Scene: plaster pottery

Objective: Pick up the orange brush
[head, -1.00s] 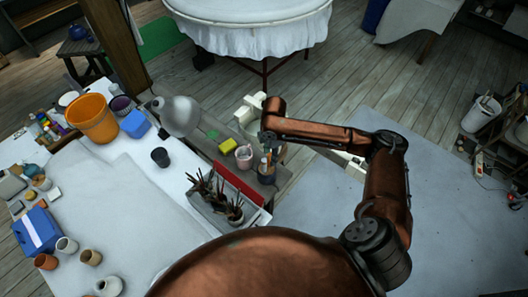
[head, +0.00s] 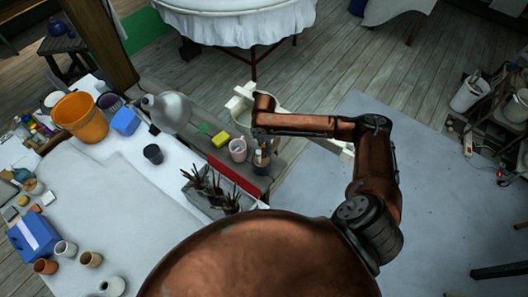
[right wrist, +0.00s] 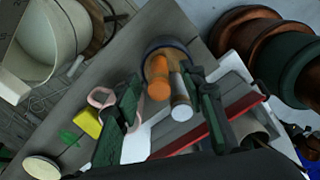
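The orange brush shows in the right wrist view as a rounded orange end (right wrist: 157,89) sticking up from a dark, round holder (right wrist: 165,47). A white-ended brush (right wrist: 181,111) stands beside it in the same holder. My right gripper (right wrist: 163,92) is open, with its two dark green fingers on either side of these brush ends; I see no clear contact. In the head view the right gripper (head: 262,135) points down above the holder (head: 262,160) on the narrow grey table, and the orange brush is hard to make out there. My left gripper is not in view.
A red strip (head: 235,177) and a tray of dark tools lie nearer me. A pale bucket (head: 243,118) stands behind.

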